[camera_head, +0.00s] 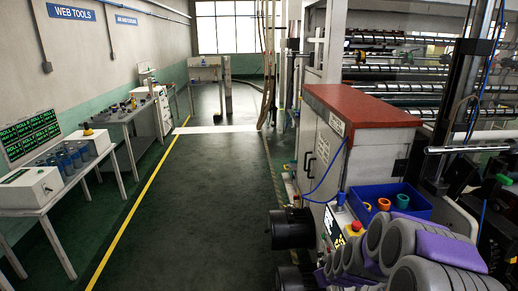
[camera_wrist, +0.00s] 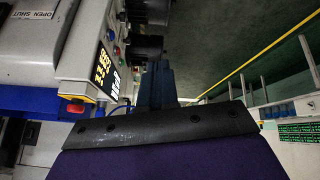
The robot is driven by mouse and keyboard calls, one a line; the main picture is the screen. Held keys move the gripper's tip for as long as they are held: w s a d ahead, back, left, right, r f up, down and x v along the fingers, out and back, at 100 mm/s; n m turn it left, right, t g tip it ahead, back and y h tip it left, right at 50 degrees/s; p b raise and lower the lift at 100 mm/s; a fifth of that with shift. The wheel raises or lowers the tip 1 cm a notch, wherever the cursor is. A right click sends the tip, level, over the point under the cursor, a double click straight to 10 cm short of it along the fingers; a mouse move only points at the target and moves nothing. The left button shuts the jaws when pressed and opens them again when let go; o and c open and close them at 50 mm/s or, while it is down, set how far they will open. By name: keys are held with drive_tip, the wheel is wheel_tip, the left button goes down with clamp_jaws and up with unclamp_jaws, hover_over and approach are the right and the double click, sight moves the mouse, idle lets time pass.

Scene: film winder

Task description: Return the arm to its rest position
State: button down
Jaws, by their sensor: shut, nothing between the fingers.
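In the wrist view my gripper (camera_wrist: 158,66) shows as two dark blue fingers lying together, with nothing visible between them. They stand out beyond a black plate and a broad purple part of my arm, which fill the bottom of the view. The view is turned sideways, and the fingers point toward the aisle floor, beside the machine's control display. In the head view, grey rounded and purple parts, seemingly my folded arm, fill the bottom right corner. I cannot pick out the fingers there.
The cabinet with a red top (camera_head: 360,105) stands close on the right. A blue bin (camera_head: 415,208) holds coloured rings. A display (camera_head: 333,226) and a red button (camera_head: 355,226) are beside my arm. A white table (camera_head: 48,198) lines the left wall. The aisle floor (camera_head: 205,210) is clear.

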drive_tip(key=s+a+r+g+b, duration=0.1)
drive_tip(key=s+a+r+g, duration=0.1)
drive_tip(key=s+a+r, duration=0.35)
drive_tip(key=s+a+r+g, duration=0.1)
drive_tip(key=s+a+r, duration=0.15)
drive_tip(key=s, duration=0.65)
drive_tip(key=s+r+m+g, duration=0.2)
drive_tip(key=s, duration=1.1)
drive_tip(key=s+r+m+g+b, duration=0.1)
drive_tip(key=s+r+m+g, duration=0.1)
drive_tip(key=s, duration=1.1)
drive_tip(key=shift+s+d+r+g+h+b, duration=0.25)
drive_tip(key=shift+d+r+g+h+b, duration=0.1)
drive_tip(key=shift+r+g, duration=0.35)
drive_tip(key=shift+a, duration=0.4)
